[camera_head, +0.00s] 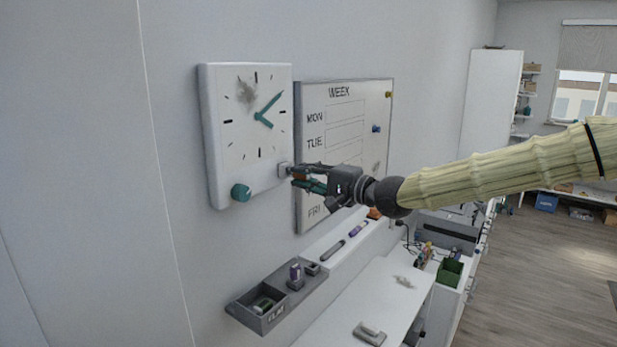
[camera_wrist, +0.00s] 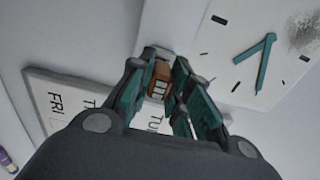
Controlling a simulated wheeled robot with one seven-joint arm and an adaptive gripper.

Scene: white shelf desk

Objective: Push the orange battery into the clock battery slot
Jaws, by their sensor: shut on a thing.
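A white square clock (camera_head: 245,130) with teal hands hangs on the wall, with a teal knob (camera_head: 241,192) at its lower left. Its face also shows at the upper right of the wrist view (camera_wrist: 225,50). A small grey battery slot (camera_head: 284,170) sits at the clock's lower right edge. My gripper (camera_head: 298,178) is at that edge, shut on the orange battery (camera_wrist: 160,75), which shows between the teal fingers in the wrist view. The battery's far end is close to the slot; I cannot tell whether it is inside.
A whiteboard (camera_head: 345,120) marked WEEK hangs just right of the clock, behind my gripper. Below are a grey wall tray (camera_head: 275,300) with small items, a marker ledge (camera_head: 320,252) and a white desk (camera_head: 375,300). The wall left of the clock is clear.

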